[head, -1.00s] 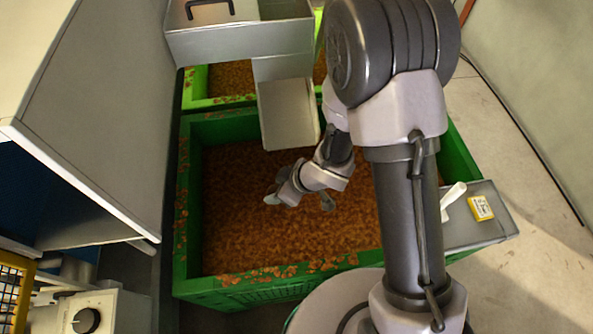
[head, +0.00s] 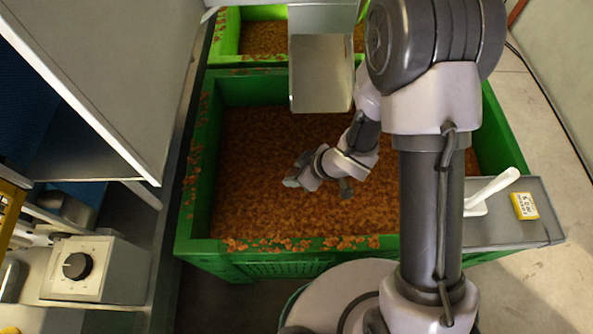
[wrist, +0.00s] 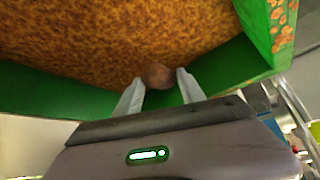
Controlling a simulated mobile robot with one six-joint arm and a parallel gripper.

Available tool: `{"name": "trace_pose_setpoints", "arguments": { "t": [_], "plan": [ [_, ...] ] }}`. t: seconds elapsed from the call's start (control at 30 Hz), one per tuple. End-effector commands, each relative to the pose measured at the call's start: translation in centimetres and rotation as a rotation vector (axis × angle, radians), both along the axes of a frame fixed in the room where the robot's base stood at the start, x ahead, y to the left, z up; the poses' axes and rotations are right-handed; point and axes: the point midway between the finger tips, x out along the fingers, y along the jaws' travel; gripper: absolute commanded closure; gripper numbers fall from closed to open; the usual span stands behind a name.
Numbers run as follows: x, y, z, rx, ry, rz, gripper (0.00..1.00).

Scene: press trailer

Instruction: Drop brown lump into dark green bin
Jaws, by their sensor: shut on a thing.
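The brown lump (wrist: 157,76) sits between the two fingertips of my gripper (wrist: 160,84) in the wrist view. My gripper is shut on it. In the head view my gripper (head: 292,182) is over the inside of the dark green bin (head: 196,190), which holds a wide layer of brown-orange bits. The lump is hard to make out in the head view. In the wrist view the bin's green wall (wrist: 258,30) shows at the right, with bits stuck on its rim.
A lighter green bin (head: 230,35) stands behind, also with brown bits. A metal chute (head: 320,75) hangs over the dark green bin's back edge. A grey shelf (head: 515,225) at right holds a white scoop (head: 492,188) and a yellow box (head: 524,206). A control box (head: 95,270) is at left.

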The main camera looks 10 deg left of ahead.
Motion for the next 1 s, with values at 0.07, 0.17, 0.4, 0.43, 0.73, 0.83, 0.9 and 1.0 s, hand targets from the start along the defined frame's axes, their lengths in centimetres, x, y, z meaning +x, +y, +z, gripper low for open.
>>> {"name": "trace_pose_setpoints", "arguments": {
  "t": [0.07,0.17,0.4,0.43,0.73,0.83,0.9,1.0],
  "plan": [
    [0.0,0.0,0.2,0.0,0.0,0.0,0.93],
    [0.0,0.0,0.2,0.0,0.0,0.0,0.39],
    [0.0,0.0,0.2,0.0,0.0,0.0,0.28],
    [0.0,0.0,0.2,0.0,0.0,0.0,0.28],
    [-0.5,-1.8,3.7,0.0,-0.002,-0.003,0.28],
    [-1.1,-3.3,6.3,0.0,-0.002,-0.004,0.28],
    [-1.4,-4.3,8.0,0.0,-0.003,-0.003,0.28],
    [-2.0,-5.7,10.3,0.0,-0.002,-0.004,0.28]
  ]
}}
